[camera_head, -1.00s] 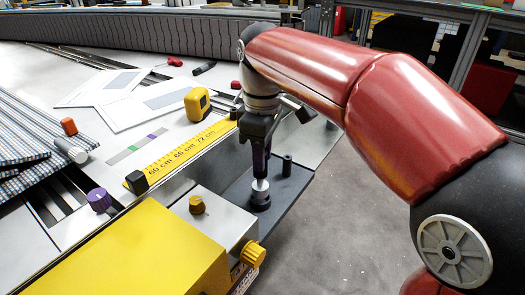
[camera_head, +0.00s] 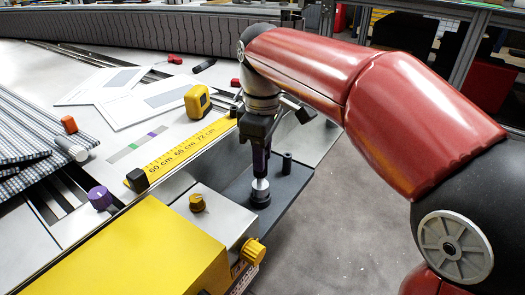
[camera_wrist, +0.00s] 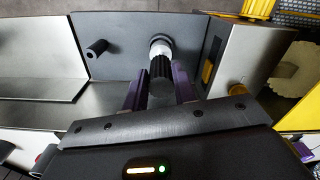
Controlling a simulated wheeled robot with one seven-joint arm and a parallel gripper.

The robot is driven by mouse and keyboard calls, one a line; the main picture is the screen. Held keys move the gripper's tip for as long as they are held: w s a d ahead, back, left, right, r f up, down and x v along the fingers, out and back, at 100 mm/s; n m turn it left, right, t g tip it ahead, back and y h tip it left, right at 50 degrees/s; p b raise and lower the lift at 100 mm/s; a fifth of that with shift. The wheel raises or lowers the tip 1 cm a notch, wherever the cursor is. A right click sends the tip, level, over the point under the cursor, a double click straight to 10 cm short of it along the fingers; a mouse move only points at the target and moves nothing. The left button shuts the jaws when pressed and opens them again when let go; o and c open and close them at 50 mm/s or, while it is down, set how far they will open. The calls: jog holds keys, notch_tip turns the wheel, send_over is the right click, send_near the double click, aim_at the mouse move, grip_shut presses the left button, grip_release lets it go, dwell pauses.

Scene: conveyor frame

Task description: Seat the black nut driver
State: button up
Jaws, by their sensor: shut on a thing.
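My gripper (camera_head: 260,160) points straight down over a dark grey plate (camera_head: 292,186) at the conveyor frame's edge. Its purple fingers are shut on the black nut driver, whose ribbed black handle (camera_wrist: 161,76) shows between them in the wrist view. Below the fingers, the driver's pale metal part (camera_head: 260,184) meets a round black holder (camera_head: 260,199) on the plate. The driver looks upright and in line with the holder. How deep its lower end sits in the holder is hidden.
A short black post (camera_head: 287,163) stands on the plate beside the holder. A metal box with yellow knobs (camera_head: 253,251) and a yellow cover (camera_head: 140,250) is close by. A yellow ruler (camera_head: 185,147) and yellow tape measure (camera_head: 197,101) lie behind. Open floor is at the right.

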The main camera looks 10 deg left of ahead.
jog(key=shift+f+b, duration=0.65)
jog(key=shift+f, duration=0.7)
jog(key=o, duration=1.1)
jog(key=shift+c, duration=0.2)
notch_tip(320, 180, up, 8)
jog(key=shift+f+p, duration=0.1)
jog(key=shift+p, duration=0.85)
